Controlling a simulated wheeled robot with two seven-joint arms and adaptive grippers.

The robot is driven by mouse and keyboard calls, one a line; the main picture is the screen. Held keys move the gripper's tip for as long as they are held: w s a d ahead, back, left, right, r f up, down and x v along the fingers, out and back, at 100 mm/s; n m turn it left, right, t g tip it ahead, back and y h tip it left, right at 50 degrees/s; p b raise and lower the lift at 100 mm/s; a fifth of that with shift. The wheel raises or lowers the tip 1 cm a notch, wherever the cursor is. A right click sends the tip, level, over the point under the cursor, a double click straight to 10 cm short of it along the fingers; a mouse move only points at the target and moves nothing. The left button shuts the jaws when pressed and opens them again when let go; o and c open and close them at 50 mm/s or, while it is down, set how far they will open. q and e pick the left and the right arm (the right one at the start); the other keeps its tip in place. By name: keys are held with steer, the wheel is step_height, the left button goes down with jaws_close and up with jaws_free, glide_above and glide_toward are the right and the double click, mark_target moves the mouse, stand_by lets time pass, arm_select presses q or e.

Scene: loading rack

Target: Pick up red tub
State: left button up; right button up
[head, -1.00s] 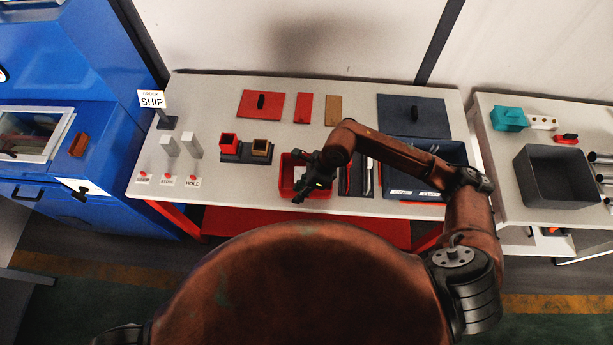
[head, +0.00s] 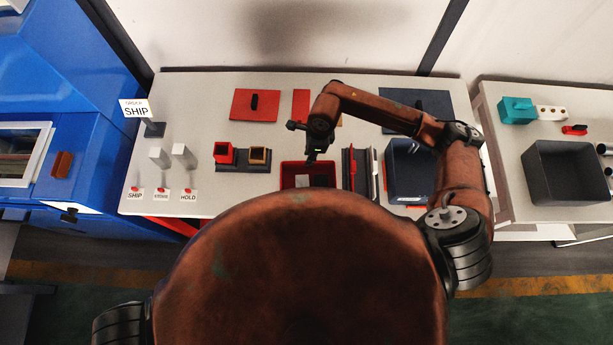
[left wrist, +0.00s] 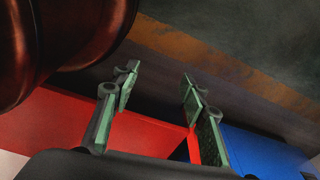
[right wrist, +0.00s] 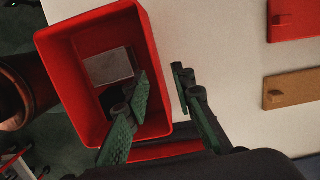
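The red tub (head: 288,182) is an open rectangular bin near the front edge of the bench. In the right wrist view, the tub (right wrist: 75,75) has a pale grey flat piece (right wrist: 108,67) and something dark inside. My right gripper (head: 315,156) is at the tub's back edge. In the right wrist view, its fingers (right wrist: 160,80) are apart, one over the tub's inside and the other beyond the wall. I cannot tell whether they touch the wall. My left gripper (left wrist: 157,85) is open and empty, pointing at the floor and the red bench frame; it is outside the head view.
A small red box (head: 224,153) and a brown one sit in a dark holder to the left. A dark rack (head: 358,172) and a blue bin (head: 410,170) stand close on the right. Flat red lids (head: 255,105) lie behind.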

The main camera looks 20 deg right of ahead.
mark_target(306, 169)
steer(key=f, duration=0.1)
steer(key=f+p, duration=0.1)
steer(key=shift+s+f, duration=0.3)
steer(key=shift+w+a+f+p, duration=0.1)
steer(key=shift+f+p, duration=0.2)
steer(key=shift+f, duration=0.35)
steer(key=shift+w+a+f+p, duration=0.1)
steer(key=shift+f+p, duration=0.2)
steer(key=shift+f, duration=0.3)
steer(key=shift+a+f, duration=0.1)
steer(key=shift+f, duration=0.5)
jaws_close()
arm_select(q)
steer(key=shift+s+r, duration=0.9)
steer(key=shift+r, duration=0.25)
steer(key=shift+w, duration=0.1)
